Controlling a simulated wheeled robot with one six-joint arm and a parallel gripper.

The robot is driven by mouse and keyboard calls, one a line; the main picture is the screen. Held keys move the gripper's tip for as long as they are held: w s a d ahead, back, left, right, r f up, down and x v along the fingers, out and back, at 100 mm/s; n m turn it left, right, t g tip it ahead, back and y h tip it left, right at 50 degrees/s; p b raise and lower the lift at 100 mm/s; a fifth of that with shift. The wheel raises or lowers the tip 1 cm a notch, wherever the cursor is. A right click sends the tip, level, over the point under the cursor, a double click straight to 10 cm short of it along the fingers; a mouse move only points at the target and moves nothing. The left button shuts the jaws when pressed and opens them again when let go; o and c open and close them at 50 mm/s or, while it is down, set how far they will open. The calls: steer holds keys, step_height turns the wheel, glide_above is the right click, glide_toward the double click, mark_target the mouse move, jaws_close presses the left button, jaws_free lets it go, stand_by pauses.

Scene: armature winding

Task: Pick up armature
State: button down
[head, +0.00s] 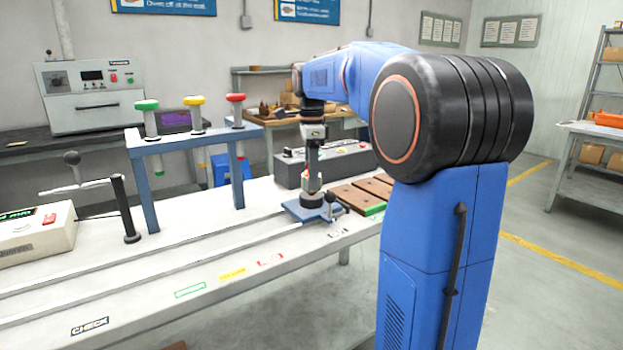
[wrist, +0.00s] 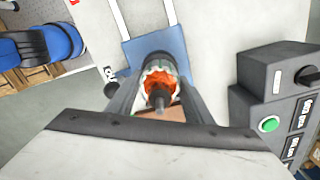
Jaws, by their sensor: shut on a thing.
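The armature (wrist: 160,79), with orange windings, a pale slotted rim and a dark shaft, sits between the two fingers of my gripper (wrist: 153,100) in the wrist view. My gripper is shut on it. In the head view my gripper (head: 312,178) points straight down at the armature, which is small and partly hidden there. The armature is upright over a blue plate (head: 298,211) on the white bench; the plate also shows in the wrist view (wrist: 131,52). I cannot tell whether the armature still touches the plate.
A dark control box (head: 289,172) with a green button stands close to the gripper. Brown blocks (head: 352,196) lie right of the plate. A blue frame (head: 189,143) with green, yellow and red knobs and a black post (head: 126,208) stand left. Rails run along the bench.

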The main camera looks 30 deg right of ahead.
step_height(320, 180, up, 10)
stand_by(0.6)
steer(key=shift+f, duration=0.1)
stand_by(0.6)
